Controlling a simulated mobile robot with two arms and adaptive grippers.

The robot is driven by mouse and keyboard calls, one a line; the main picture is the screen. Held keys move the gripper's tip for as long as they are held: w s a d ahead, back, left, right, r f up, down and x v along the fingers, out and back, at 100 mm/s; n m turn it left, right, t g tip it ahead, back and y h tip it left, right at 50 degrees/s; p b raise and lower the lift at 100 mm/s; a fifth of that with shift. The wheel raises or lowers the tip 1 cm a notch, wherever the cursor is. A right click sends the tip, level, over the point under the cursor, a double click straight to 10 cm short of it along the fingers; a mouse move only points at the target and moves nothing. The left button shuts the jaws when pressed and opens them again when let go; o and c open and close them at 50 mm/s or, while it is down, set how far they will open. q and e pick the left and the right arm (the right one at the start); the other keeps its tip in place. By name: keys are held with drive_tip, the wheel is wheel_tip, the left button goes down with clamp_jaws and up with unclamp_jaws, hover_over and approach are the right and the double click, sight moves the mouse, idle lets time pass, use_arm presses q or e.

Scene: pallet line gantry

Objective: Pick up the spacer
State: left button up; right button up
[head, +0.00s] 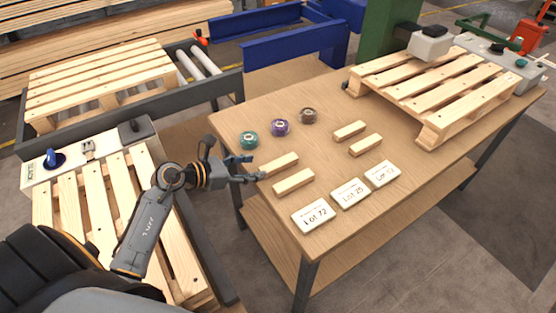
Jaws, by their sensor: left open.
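Several short light wooden blocks, which look like the spacers, lie on the wooden table in the head view. One spacer (279,165) is nearest my left gripper, and another spacer (293,182) lies just in front of it. Two more lie further right: a spacer (350,131) and a spacer (366,145). My left gripper (255,168) is open and empty at the table's left edge, just left of the nearest spacer. I cannot tell whether its fingertips touch that spacer. My right gripper is out of view.
Green (249,140), purple (281,127) and brown (308,115) rolls stand behind the spacers. White lot cards (348,193) lie along the front edge of the table (240,113). A wooden pallet (433,84) covers the table's right end. The table's middle is mostly clear.

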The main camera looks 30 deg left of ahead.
sight(281, 161)
use_arm(q)
drive_tip(key=x, duration=0.4)
drive_tip(key=shift+w+d, duration=0.2)
drive_tip(key=shift+d, duration=0.05)
drive_tip(key=shift+w+f, duration=0.15)
drive_tip(key=shift+w, duration=0.05)
drive_tip(key=shift+w+d+p, duration=0.7)
drive_tip(key=shift+w+d, duration=0.25)
drive_tip(key=shift+w, duration=0.2)
drive_tip(key=shift+x, duration=1.15)
drive_tip(key=shift+w+f, duration=0.15)
drive_tip(key=shift+f, duration=0.05)
drive_tip(key=shift+c, duration=0.8)
clamp_jaws()
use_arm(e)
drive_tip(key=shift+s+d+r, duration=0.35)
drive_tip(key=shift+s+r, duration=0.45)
